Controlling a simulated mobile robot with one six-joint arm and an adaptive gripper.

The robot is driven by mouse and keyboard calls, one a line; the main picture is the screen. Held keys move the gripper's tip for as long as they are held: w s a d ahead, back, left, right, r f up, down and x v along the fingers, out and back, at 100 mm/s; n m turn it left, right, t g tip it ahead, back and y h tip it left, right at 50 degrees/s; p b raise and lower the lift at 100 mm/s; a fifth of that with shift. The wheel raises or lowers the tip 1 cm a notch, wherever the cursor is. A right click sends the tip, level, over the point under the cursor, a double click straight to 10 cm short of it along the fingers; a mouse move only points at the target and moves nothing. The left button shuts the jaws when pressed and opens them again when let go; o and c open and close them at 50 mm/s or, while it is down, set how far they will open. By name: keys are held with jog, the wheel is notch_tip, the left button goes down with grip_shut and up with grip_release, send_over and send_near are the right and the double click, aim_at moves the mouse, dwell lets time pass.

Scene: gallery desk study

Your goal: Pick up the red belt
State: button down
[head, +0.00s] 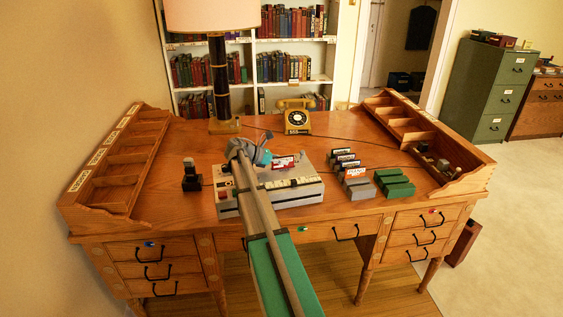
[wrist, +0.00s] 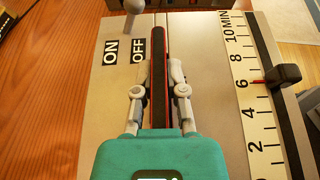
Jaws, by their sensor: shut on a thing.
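The red belt (wrist: 158,50) shows in the wrist view as a long narrow band, dark on its face with red edges, in a slot of the grey desk machine (wrist: 105,100). My gripper (wrist: 160,75) is shut on the belt, one finger on each side. The lower part of the belt is hidden by the teal gripper body. In the head view my gripper (head: 262,156) is over the machine (head: 308,191), and its fingertips and the belt cannot be made out there. A red and white label (head: 284,162) shows beside it.
Labelled holders (head: 345,160) and green blocks (head: 394,184) stand right of the machine. A small black item (head: 191,178) stands left. A phone (head: 297,117) and lamp (head: 218,80) are behind. Raised compartment racks line both desk sides. A slider (wrist: 284,75) sits on the machine's minute scale.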

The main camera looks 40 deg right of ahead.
aim_at(283, 157)
jog(key=shift+r+p, duration=3.9)
jog(key=shift+r, duration=0.3)
